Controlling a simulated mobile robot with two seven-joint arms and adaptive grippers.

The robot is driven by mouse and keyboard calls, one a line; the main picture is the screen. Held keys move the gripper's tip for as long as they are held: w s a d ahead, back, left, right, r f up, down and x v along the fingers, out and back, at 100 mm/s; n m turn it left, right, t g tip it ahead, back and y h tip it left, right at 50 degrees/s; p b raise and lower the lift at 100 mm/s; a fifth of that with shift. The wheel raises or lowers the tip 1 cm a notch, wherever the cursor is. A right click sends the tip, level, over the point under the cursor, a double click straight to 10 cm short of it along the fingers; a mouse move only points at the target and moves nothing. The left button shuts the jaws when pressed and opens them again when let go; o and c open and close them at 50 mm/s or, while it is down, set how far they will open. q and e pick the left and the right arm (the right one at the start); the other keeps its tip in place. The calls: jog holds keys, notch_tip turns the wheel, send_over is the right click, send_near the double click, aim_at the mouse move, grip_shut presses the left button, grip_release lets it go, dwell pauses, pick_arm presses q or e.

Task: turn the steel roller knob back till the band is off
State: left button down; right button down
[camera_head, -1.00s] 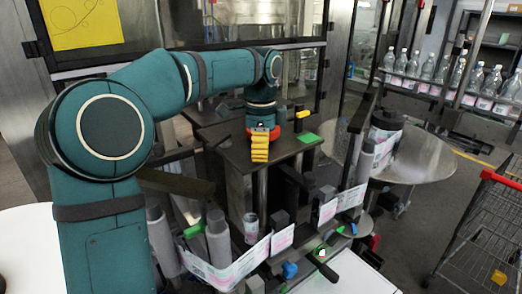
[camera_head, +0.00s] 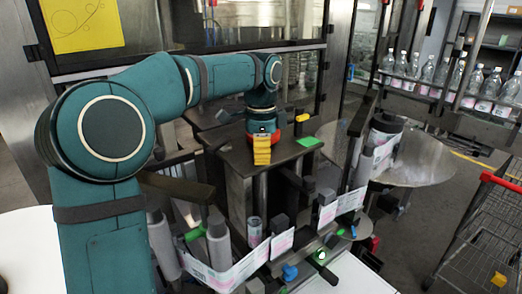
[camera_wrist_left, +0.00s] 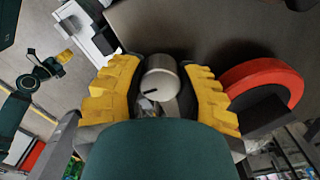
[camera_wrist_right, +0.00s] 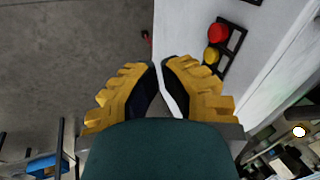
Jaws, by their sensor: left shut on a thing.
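The steel roller knob (camera_wrist_left: 160,78) is a grey metal cylinder with a dark mark on its face. In the left wrist view it sits between the yellow fingers of my left gripper (camera_wrist_left: 163,88), which is shut on it. In the head view my left gripper (camera_head: 262,150) points down over the dark machine top, and its hand hides the knob. A strip with white and pink labels (camera_head: 235,272) runs along the machine's front; I cannot tell whether it is the band. My right gripper (camera_wrist_right: 161,68) appears only in its wrist view, empty, its fingertips almost together.
A red ring-shaped part (camera_wrist_left: 265,82) lies close beside my left fingers. A green piece (camera_head: 309,141) and a yellow piece (camera_head: 302,118) are on the machine top. Grey cylinders stand at the front. A wire cart (camera_head: 485,235) is at the right.

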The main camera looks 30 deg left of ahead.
pick_arm(q)
jog(key=n+p, duration=0.1)
jog(key=n, duration=0.7)
jog(key=shift+n, duration=0.4)
jog(key=n, duration=0.3)
jog(key=shift+n, duration=0.3)
jog(key=n, duration=0.4)
jog(key=shift+n, duration=0.3)
jog(key=n, duration=0.3)
jog(key=shift+n, duration=0.3)
jog(key=n, duration=0.4)
jog(key=shift+n, duration=0.3)
jog(key=n, duration=0.4)
jog(key=shift+n, duration=2)
